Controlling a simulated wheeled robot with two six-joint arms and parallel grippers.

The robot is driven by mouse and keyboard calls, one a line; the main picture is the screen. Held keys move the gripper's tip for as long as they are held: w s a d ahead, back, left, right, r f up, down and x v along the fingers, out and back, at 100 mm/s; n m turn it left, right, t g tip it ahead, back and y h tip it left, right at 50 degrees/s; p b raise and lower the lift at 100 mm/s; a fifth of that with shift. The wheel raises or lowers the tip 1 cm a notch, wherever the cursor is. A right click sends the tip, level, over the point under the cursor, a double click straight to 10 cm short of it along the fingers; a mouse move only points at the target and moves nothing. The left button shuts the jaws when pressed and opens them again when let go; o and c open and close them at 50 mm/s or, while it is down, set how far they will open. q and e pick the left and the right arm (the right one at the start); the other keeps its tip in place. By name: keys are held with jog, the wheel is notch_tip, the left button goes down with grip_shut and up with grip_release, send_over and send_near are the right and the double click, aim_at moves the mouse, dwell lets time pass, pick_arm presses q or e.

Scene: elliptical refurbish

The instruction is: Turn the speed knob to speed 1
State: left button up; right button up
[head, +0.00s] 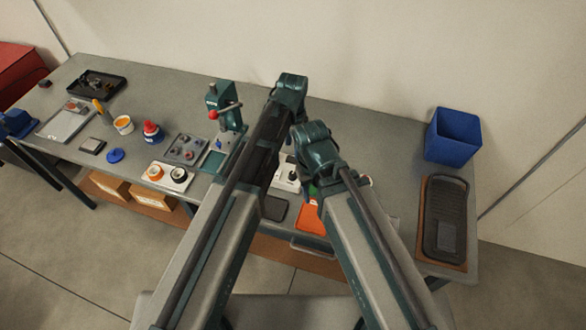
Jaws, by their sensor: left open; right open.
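I cannot tell for sure which knob is the speed knob. A white unit (287,173) with a small dark knob on top stands at mid-table, partly hidden between my two arms. A white plate (180,184) further left carries an orange-ringed round part (155,173) and a dark round knob (178,173). A grey plate (185,149) with several small knobs lies behind it. No speed marks are readable. My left arm reaches up over the middle of the table, and my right arm ends lower and to its right. The fingers of both grippers are hidden behind my arms.
A teal press (225,107) with a red-tipped lever stands left of my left arm. An orange item (311,219) lies near the front edge. A blue bin (453,137) and a black tray (444,218) are at the right. The back right tabletop is clear.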

aim_at(293, 173)
pick_arm(q)
notch_tip(293, 173, down, 14)
jog(key=b, duration=1.3)
jog(key=shift+r, duration=0.15)
pick_arm(e)
notch_tip(293, 173, down, 14)
jog(key=shift+r, duration=0.2)
pick_arm(q)
jog(key=shift+r, duration=0.1)
grip_shut()
